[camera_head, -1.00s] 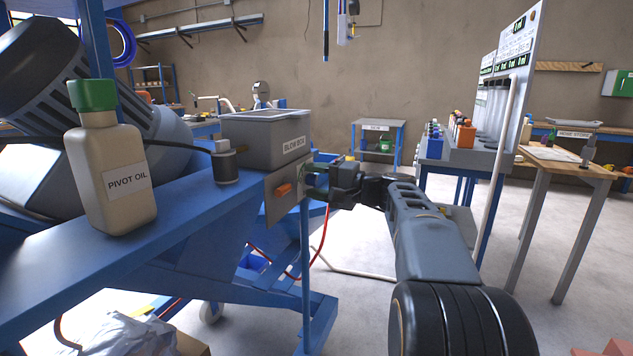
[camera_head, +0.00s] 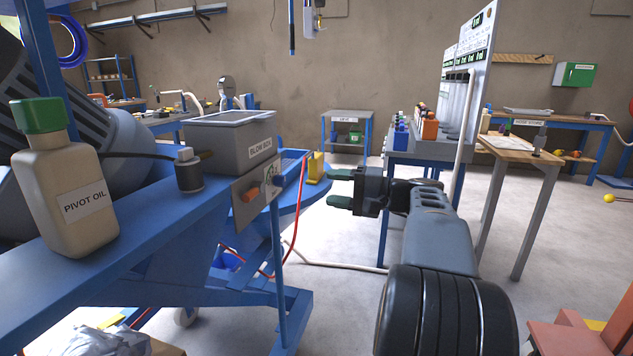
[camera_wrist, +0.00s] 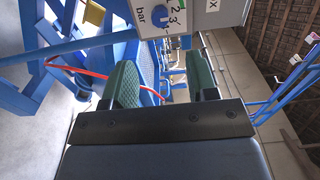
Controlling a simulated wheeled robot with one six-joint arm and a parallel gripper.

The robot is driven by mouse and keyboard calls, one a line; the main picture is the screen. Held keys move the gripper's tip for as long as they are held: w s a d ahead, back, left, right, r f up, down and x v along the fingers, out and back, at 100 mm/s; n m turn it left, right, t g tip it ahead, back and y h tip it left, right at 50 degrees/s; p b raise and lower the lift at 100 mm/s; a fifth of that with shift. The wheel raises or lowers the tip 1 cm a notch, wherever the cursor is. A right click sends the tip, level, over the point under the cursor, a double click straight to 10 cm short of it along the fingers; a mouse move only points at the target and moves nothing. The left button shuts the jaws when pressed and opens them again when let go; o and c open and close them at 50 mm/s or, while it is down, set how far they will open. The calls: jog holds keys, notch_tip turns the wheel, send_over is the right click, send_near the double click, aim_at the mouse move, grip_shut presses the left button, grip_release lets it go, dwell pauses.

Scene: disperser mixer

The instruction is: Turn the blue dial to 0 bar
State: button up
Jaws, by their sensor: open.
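The blue dial (camera_wrist: 159,16) shows at the top of the wrist view, on a pale panel with a numbered scale and the word "bar". A 2 and a 3 can be read beside it; I cannot tell its exact setting. In the head view the dial (camera_head: 272,174) is small, on the grey panel (camera_head: 246,211) at the end of the blue bench. My gripper (camera_head: 336,188) is open and empty, to the right of the panel and clear of the dial. Its green-padded fingers (camera_wrist: 162,72) show in the wrist view with a gap between them.
An orange switch (camera_head: 250,194) sits left of the dial. A red hose (camera_head: 294,213) hangs beside a blue post. Open floor lies right of the panel.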

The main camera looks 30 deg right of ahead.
jog(key=shift+v, duration=0.8)
jog(key=s+a+r+n+g+h+p, duration=0.2)
jog(key=a+g+h+p, duration=0.2)
jog(key=a+g+p, duration=0.75)
jog(key=s+a+r+n+t+h+p, duration=0.1)
jog(key=s+a+r+n+h+p, duration=0.4)
jog(key=p, duration=1.6)
jog(key=s+a+n+h, duration=0.2)
jog(key=s+a+h, duration=0.1)
jog(key=s, duration=0.2)
jog(key=shift+r+n+t, duration=0.3)
jog(key=shift+r+t, duration=0.05)
jog(key=shift+s, duration=0.1)
jog(key=shift+c, duration=0.4)
